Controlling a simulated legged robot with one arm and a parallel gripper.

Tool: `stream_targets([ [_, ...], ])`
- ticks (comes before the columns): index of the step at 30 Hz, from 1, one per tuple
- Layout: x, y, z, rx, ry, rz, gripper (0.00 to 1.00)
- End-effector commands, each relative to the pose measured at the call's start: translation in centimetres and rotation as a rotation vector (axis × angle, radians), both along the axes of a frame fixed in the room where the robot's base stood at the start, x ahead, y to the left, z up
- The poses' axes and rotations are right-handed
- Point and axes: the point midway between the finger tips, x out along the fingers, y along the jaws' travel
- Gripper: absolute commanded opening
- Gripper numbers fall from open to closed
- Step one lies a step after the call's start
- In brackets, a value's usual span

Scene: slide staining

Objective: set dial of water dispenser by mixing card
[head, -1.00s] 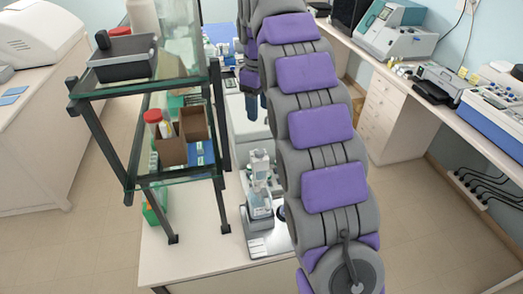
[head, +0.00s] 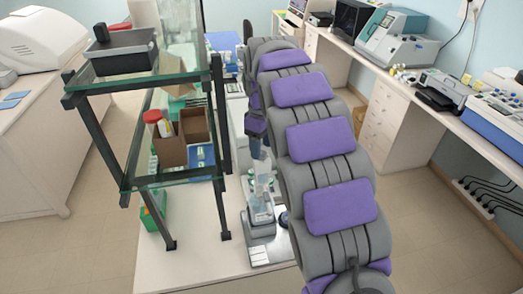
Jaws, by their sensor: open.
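My gripper (head: 257,148) is dark and points down beside the right side of the shelf rack, partly hidden by my own arm. It is small in view but open, and I see nothing held in it. Below it on the white bench stands a grey device with a clear vessel (head: 260,208), which may be the water dispenser. The gripper is above this device; I cannot tell whether they touch. No dial can be made out. A small pale panel or card (head: 259,257) lies at the device's front, too small to read, so I cannot say it is the mixing card.
A glass-shelved rack (head: 140,80) stands left of the gripper, with a black tray (head: 122,66) on top and a cardboard box (head: 196,125) below. A green box (head: 153,212) is at its foot. The white bench (head: 200,262) has bare room at front. My arm blocks the right.

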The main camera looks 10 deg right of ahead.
Motion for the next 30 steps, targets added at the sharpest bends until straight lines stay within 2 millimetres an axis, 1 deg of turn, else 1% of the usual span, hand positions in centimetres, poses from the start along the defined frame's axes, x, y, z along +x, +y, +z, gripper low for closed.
stream_targets([
  [1, -0.1, 0.0, -0.7, -0.001, 0.004, 0.0, 0.57],
  [3, 0.0, 0.0, -1.4, -0.001, 0.002, 0.0, 0.57],
  [6, -0.1, -0.1, -2.0, -0.001, 0.002, 0.0, 0.57],
  [16, 0.0, 0.0, -2.2, -0.001, 0.001, 0.0, 0.57],
  [17, 0.0, 0.0, -2.2, -0.001, 0.001, 0.0, 0.56],
  [30, 0.0, 0.0, -2.2, -0.001, 0.001, 0.0, 0.13],
])
